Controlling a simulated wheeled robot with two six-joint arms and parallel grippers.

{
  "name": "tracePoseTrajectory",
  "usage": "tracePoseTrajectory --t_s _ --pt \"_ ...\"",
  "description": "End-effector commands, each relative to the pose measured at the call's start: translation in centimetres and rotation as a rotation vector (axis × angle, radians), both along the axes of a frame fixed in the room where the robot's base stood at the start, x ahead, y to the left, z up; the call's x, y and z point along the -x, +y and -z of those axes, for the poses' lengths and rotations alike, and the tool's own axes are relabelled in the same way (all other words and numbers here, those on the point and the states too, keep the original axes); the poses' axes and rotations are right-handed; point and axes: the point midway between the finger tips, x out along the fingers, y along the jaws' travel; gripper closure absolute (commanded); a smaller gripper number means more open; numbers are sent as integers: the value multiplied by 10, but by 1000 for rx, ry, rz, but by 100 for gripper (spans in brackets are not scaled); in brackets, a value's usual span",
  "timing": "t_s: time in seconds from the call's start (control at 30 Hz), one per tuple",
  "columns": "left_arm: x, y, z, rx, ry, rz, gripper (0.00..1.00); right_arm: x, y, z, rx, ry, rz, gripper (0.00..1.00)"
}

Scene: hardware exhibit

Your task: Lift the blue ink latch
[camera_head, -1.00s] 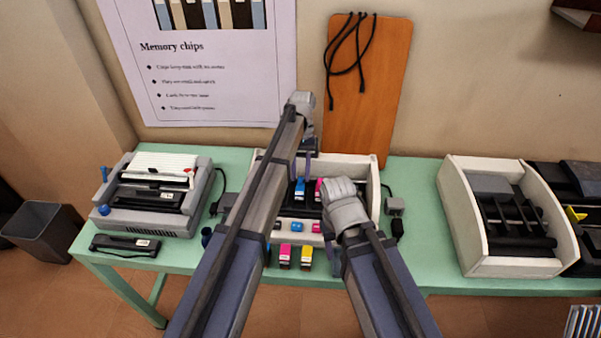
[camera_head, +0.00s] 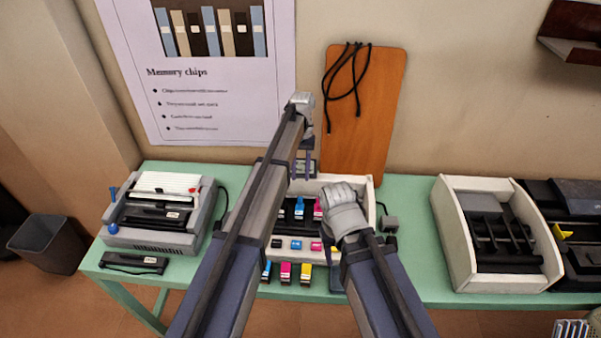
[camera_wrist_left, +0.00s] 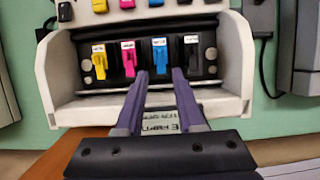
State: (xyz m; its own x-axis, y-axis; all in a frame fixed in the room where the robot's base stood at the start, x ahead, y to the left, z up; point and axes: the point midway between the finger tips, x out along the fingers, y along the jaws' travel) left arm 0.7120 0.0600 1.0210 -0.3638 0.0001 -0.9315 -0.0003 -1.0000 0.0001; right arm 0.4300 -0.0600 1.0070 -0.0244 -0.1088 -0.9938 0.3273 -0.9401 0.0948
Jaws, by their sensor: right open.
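The blue ink latch (camera_head: 299,208) stands in the row inside the white printer (camera_head: 368,190), between the black and magenta latches. In the left wrist view the blue latch (camera_wrist_left: 159,55) is just beyond and between the tips of my left gripper (camera_wrist_left: 160,74). Those fingers are apart with nothing held. In the head view my left gripper (camera_head: 302,172) hangs above and behind the blue latch. My right gripper (camera_head: 338,276) is open at the printer's front right, mostly hidden by its wrist.
Yellow (camera_wrist_left: 99,62), magenta (camera_wrist_left: 129,58) and black (camera_wrist_left: 192,52) latches neighbour the blue one closely. Small cartridges (camera_head: 306,273) stand at the printer's front. A brown board (camera_head: 365,110) leans behind.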

Motion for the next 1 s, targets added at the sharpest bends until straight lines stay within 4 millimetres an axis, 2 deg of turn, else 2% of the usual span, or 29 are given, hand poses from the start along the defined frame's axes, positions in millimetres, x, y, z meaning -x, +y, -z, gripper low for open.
tracePoseTrajectory --t_s 0.07,0.17,0.3,0.5,0.7,1.0 --pt "1 0 0 0 -3 0 62 0 0 0 0 0 0 50" --pt "14 0 5 -4 -60 -3 62 0 0 0 0 0 0 50" --pt "46 1 15 -15 -280 -7 62 0 0 1 0 0 0 50" --pt "72 2 10 -11 -603 -5 62 0 0 1 0 0 0 50" --pt "76 1 0 -1 -755 -1 62 0 0 1 0 0 0 50" --pt "71 0 5 0 -767 0 62 0 0 6 0 0 0 50"
